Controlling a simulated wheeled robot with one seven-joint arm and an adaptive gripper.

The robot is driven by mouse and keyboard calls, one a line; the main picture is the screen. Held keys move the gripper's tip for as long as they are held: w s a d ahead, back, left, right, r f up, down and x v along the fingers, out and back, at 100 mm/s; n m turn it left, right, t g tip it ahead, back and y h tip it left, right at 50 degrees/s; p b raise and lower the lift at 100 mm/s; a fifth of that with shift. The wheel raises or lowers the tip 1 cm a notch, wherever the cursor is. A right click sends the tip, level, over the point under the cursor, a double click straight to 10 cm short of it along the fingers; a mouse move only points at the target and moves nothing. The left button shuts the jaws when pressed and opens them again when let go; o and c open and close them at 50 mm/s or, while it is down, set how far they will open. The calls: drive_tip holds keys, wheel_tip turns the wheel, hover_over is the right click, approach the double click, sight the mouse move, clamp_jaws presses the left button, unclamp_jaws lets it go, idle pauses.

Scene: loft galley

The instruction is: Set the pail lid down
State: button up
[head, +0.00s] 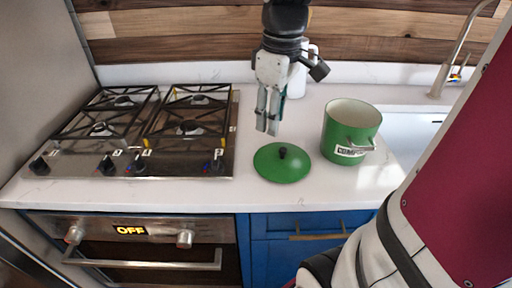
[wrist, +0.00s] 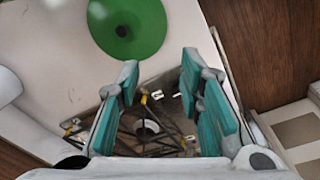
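The pail lid (head: 283,165) is a green disc with a black knob. It lies flat on the white counter, between the stove and the pail. It also shows at the top of the wrist view (wrist: 145,30), apart from the fingers. The green pail (head: 349,122) stands upright and open-topped to the right of the lid, with a white label and a wire handle. My gripper (head: 268,125) hangs above and behind the lid, pointing down. In the wrist view its teal finger pads (wrist: 162,115) are spread wide apart with nothing between them.
A gas stove (head: 225,165) with black grates fills the counter's left side. A white bottle (head: 298,82) stands behind my gripper. A sink (head: 415,135) with a faucet (head: 449,65) lies at the right. Bare counter surrounds the lid.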

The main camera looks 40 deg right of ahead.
drive_tip(key=s+a+m+t, duration=0.2)
drive_tip(key=s+a+m, duration=0.3)
drive_tip(key=s+a, duration=0.6)
drive_tip(key=shift+s+r+t, duration=0.15)
drive_tip(key=shift+s+t, duration=0.15)
drive_tip(key=shift+s, duration=0.4)
drive_tip(key=shift+a, duration=0.1)
